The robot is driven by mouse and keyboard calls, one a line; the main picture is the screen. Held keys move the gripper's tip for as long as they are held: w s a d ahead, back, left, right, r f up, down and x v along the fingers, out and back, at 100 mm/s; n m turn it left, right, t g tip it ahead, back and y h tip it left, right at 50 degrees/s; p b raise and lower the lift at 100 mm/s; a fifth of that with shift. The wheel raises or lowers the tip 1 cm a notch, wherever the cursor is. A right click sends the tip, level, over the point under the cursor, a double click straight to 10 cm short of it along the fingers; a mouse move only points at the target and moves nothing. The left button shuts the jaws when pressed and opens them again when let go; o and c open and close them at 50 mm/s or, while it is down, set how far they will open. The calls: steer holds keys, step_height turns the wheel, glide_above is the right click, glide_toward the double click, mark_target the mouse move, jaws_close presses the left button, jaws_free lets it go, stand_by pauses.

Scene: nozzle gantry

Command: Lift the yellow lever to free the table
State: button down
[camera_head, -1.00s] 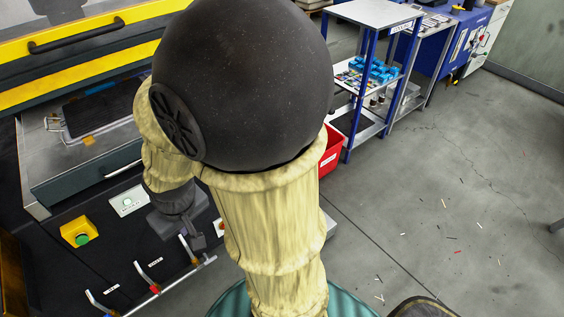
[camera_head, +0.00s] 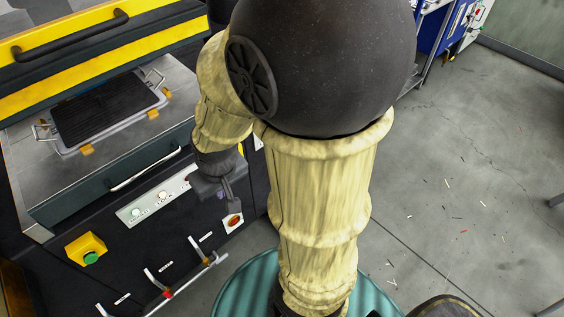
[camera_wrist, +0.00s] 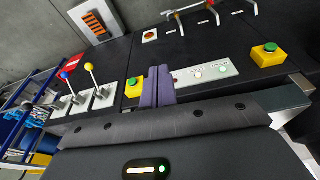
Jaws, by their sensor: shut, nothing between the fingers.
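The yellow lever (camera_wrist: 89,67), a thin stem with a yellow ball, stands on a pale base at the left of the wrist view, beside a blue-balled lever (camera_wrist: 66,75). In the head view my arm hides both levers. My gripper (camera_wrist: 160,87) is shut and empty, with the yellow lever to its left and apart from it. In the head view my gripper (camera_head: 229,195) hangs in front of the machine's dark front panel. The metal table (camera_head: 35,170) carries a black plate (camera_head: 105,105) in a clipped frame.
A yellow box with a green button (camera_head: 88,250), a white lamp strip (camera_head: 158,200) and a rail of small handles (camera_head: 185,285) are on the front panel. A yellow-striped cover (camera_head: 100,45) stands above the table. Open grey floor (camera_head: 460,200) lies to the right.

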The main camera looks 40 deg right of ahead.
steer(key=w+d+f+n+t+h+b, duration=0.1)
steer(key=w+d+f+b, duration=0.2)
steer(key=w+f, duration=0.45)
steer(key=w+d+f+t+h+b, duration=0.1)
steer(key=w+d+f+b, duration=0.3)
steer(key=f, duration=0.7)
steer(key=w+d+f+n+t+h+b, duration=0.2)
steer(key=w+d+f+n+h+b, duration=0.1)
steer(key=d+f, duration=0.5)
steer(key=w+d+f+n+t+h+b, duration=0.2)
steer(key=d+f+n+h+b, duration=0.3)
steer(key=d+f+h, duration=0.3)
steer(key=shift+w+d+f+n, duration=0.15)
steer(key=shift+w+n, duration=0.45)
steer(key=shift+n, duration=0.1)
steer(key=shift+w, duration=0.1)
